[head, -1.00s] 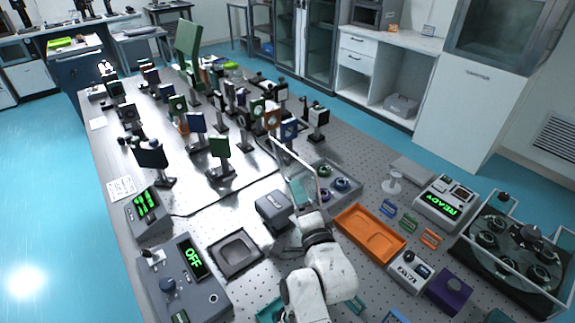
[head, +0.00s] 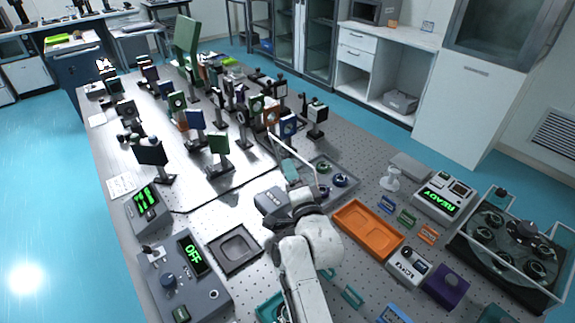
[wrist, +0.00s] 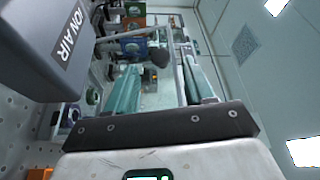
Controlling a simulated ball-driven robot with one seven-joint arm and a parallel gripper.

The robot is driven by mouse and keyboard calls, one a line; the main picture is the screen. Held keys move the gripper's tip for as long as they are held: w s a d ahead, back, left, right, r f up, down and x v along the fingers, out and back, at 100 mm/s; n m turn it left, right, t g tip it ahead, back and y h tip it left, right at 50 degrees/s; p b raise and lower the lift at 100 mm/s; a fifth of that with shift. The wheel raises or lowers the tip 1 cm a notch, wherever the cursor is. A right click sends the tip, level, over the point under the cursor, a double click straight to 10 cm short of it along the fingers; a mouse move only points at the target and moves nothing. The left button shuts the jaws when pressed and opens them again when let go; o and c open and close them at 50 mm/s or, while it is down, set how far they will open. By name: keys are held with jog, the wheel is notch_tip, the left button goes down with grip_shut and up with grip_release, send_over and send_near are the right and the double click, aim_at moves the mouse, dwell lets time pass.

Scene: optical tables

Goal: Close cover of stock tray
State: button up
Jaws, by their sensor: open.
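The stock tray (head: 350,198) is a grey shallow tray on the table, right of my gripper, with dark round parts in it. Its clear cover (head: 294,152) stands raised and steep at the tray's left side, with a pale rim. My gripper (head: 290,171) has teal fingers and is open close to the cover on its left side. In the wrist view the two fingers (wrist: 162,88) are spread apart, with a dark round knob and a clear panel seen between them. Whether the fingers touch the cover I cannot tell.
A grey box marked ION AIR (wrist: 60,40) stands close to the left of my gripper; it also shows in the head view (head: 268,200). An orange tray (head: 367,230) lies to the right. Several mounted optics (head: 218,150) stand behind. A black square tray (head: 235,250) lies front left.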

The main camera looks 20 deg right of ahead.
jog(key=shift+w+d+r, duration=0.1)
jog(key=shift+w+r, duration=0.05)
jog(key=shift+w, duration=0.8)
jog(key=shift+w+d+r, duration=0.1)
jog(key=shift+w, duration=0.85)
jog(key=shift+c, duration=0.3)
grip_shut()
